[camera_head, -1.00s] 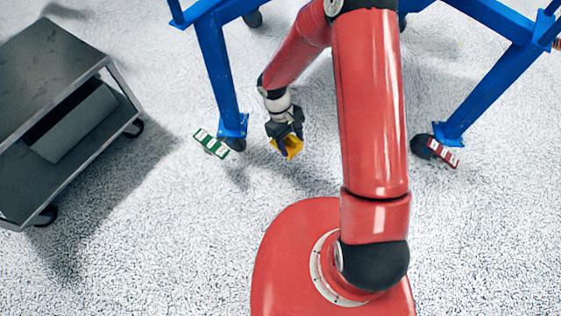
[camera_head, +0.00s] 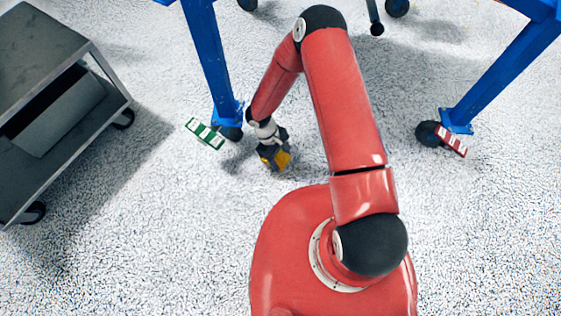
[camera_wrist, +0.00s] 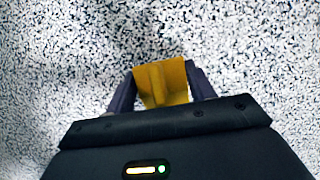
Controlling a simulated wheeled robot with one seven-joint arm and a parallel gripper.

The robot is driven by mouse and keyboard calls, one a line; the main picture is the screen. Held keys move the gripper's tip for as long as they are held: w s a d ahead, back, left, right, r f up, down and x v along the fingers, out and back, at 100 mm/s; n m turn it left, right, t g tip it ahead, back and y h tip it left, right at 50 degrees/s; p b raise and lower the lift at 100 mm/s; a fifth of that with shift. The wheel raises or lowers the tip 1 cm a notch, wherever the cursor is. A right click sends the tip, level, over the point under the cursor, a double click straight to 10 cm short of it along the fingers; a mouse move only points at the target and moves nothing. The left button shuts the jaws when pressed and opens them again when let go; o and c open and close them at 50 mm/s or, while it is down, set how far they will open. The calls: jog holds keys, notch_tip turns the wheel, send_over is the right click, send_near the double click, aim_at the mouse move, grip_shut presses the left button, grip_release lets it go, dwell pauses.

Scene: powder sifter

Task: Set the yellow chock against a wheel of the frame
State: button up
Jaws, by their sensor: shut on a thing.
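My gripper (camera_head: 274,157) is shut on the yellow chock (camera_head: 284,160). In the wrist view the chock (camera_wrist: 162,84) sits between the two dark fingers, with speckled floor beyond it. The blue frame (camera_head: 208,62) has a wheel (camera_head: 234,132) at the foot of its left leg. My gripper is to the right of and a little nearer than this wheel, apart from it in the picture. Another wheel (camera_head: 428,133) is at the foot of the right leg. Whether the chock touches the floor I cannot tell.
A green-and-white striped block (camera_head: 206,133) lies left of the left wheel. A red-and-white striped block (camera_head: 452,141) lies by the right wheel. A dark cart (camera_head: 113,82) stands at the left.

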aim_at(281, 162)
jog(key=shift+f, duration=1.9)
jog(key=shift+b, duration=0.3)
jog(key=shift+f, duration=0.2)
jog(key=o, duration=1.1)
jog(key=shift+r, duration=0.1)
jog(key=shift+r, duration=0.1)
